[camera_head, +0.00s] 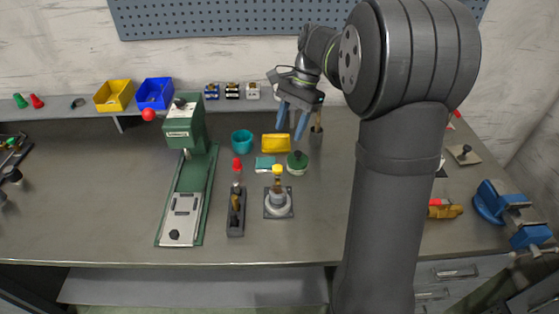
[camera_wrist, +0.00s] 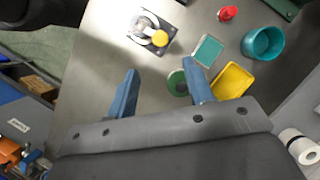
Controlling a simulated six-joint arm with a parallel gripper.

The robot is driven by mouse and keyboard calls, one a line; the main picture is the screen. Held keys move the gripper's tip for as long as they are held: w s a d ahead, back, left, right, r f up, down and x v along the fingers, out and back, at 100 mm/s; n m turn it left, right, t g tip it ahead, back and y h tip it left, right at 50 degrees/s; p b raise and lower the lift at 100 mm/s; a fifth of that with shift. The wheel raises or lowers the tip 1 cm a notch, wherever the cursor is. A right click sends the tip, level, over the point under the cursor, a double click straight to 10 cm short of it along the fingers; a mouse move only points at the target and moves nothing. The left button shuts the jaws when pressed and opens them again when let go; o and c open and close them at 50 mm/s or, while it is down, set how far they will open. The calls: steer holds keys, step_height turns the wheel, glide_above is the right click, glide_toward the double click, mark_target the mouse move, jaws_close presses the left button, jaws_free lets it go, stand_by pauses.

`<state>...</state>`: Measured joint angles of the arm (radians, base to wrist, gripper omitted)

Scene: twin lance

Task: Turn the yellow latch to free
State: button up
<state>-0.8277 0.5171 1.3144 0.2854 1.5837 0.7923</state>
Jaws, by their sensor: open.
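The yellow latch (camera_head: 277,170) looks like a yellow cap on a grey round fixture (camera_head: 278,204) with a square base plate, standing on the bench. In the wrist view the yellow latch (camera_wrist: 160,39) shows beside a silvery, shiny part, beyond my fingertips. Its exact turn position is too small to tell. My gripper (camera_head: 290,131) hangs above the back of the bench, behind and above the fixture, its blue fingers apart with nothing between them. The same open gripper (camera_wrist: 160,68) shows in the wrist view, not touching the latch.
A green press (camera_head: 185,130) stands left of the fixture, with a dark block (camera_head: 236,212) between. A green round piece with a black knob (camera_head: 297,162), a yellow tray (camera_head: 276,143), a teal cup (camera_head: 242,141) and a red piece (camera_head: 237,164) lie behind. The front bench is clear.

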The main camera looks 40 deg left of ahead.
mark_target(278, 167)
steer(key=x, duration=1.1)
steer(key=c, duration=1)
